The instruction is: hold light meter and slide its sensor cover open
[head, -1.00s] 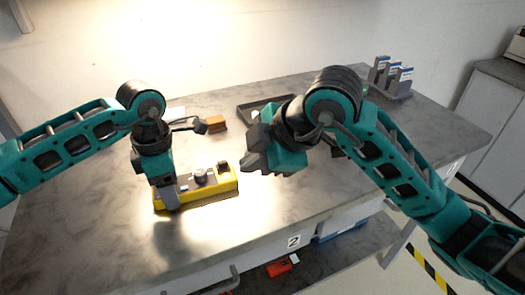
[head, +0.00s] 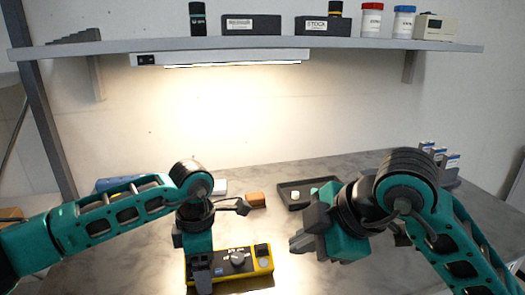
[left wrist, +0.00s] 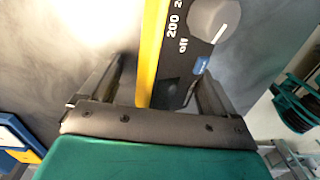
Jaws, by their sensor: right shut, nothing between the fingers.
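The light meter (head: 236,262), a yellow-edged box with a dark face and a round grey dial, lies on the table in the head view. A dark raised block (head: 263,250) sits at its right end; I cannot tell whether this is the sensor cover. My left gripper (head: 202,282) points down at the meter's left end and hides part of it. In the left wrist view the fingers stand apart on either side of the meter (left wrist: 150,50), with a gap by its yellow edge. My right gripper (head: 301,243) is shut and empty, right of and above the meter.
A dark tray (head: 284,197) and an orange-brown block (head: 256,199) lie behind the meter. A rack with white-and-blue packs (head: 440,155) stands at the back right. A shelf (head: 420,45) with boxes and jars runs above.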

